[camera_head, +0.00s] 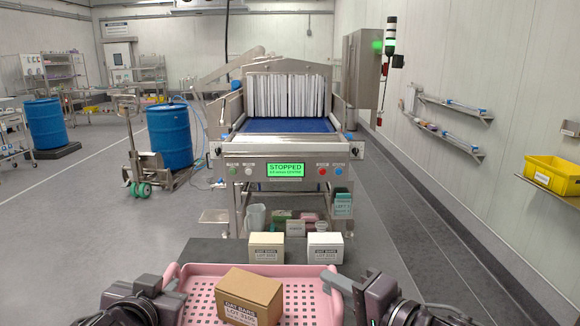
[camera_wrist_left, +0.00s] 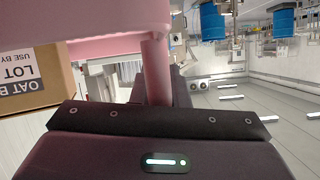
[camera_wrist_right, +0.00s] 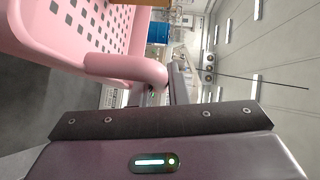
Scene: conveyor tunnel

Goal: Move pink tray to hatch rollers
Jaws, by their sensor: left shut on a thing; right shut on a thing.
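The pink tray (camera_head: 200,292) is at the bottom of the head view, with a perforated floor and raised handles at its sides. A brown oat bars carton (camera_head: 249,296) sits in it. My left gripper (camera_head: 162,286) is shut on the tray's left handle, which also shows in the left wrist view (camera_wrist_left: 156,65). My right gripper (camera_head: 345,283) is shut on the right handle, which shows in the right wrist view (camera_wrist_right: 130,68). The roller conveyor hatch (camera_head: 290,139) stands ahead, with a blue belt (camera_head: 290,125) and a strip curtain (camera_head: 287,95). Its screen (camera_head: 285,170) reads STOPPED.
A cream carton (camera_head: 266,248) and a white carton (camera_head: 325,248) stand on a dark surface (camera_head: 215,251) just beyond the tray. A blue drum (camera_head: 169,137) on a pallet truck stands left of the conveyor. A yellow bin (camera_head: 553,174) is on the right wall shelf. Open floor lies on the left.

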